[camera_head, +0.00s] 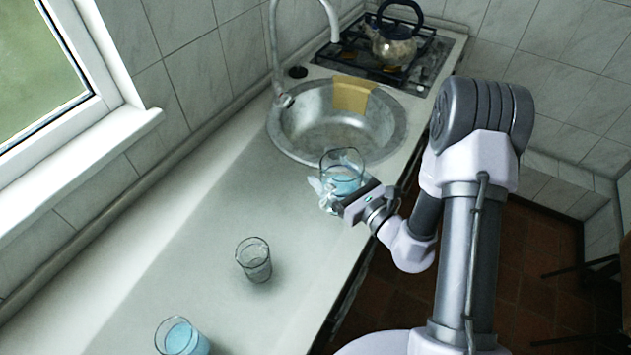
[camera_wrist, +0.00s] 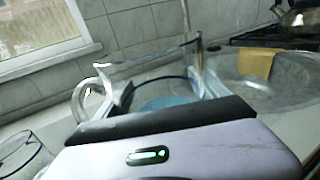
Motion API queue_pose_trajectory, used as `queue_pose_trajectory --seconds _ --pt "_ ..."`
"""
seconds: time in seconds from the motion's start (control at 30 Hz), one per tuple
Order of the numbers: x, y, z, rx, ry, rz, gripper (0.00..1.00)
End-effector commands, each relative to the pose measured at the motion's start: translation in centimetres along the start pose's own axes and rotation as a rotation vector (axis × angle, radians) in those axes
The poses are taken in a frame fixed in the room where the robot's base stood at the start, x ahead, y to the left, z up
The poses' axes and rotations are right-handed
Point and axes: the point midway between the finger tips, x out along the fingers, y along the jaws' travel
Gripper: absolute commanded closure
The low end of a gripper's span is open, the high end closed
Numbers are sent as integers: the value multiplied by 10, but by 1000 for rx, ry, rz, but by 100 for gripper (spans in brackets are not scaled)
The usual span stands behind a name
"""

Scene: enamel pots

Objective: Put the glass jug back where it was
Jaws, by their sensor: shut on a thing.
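The clear glass jug (camera_head: 343,164) holds light blue liquid and is at the near edge of the round sink, over the counter's front side. My gripper (camera_head: 342,188) is shut on it. In the wrist view the jug (camera_wrist: 86,98) stands beyond the dark fingers (camera_wrist: 165,120), with its handle on the left and blue liquid inside. It looks roughly upright. The fingers and palm hide its lower part. I cannot tell whether its base touches the counter.
An empty glass (camera_head: 254,262) stands on the counter (camera_head: 190,215), and a glass with blue liquid (camera_head: 180,338) is nearer the bottom edge. The metal sink (camera_head: 290,143) has a yellow cloth (camera_head: 352,95) on its far rim. A tap (camera_head: 275,50) and kettle (camera_head: 394,48) are behind.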

Motion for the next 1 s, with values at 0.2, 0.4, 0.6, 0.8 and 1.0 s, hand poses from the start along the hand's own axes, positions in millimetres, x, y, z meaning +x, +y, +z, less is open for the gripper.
queue_pose_trajectory --seconds 0.2,0.4,0.6,0.8,1.0 --pt "36 20 -4 -2 -2 2 90" --pt "44 24 -16 1 0 -2 90" --pt "44 24 -42 0 -2 -3 90" --pt "43 24 -40 -1 -2 -2 90" --pt "43 24 -42 0 0 -2 0"
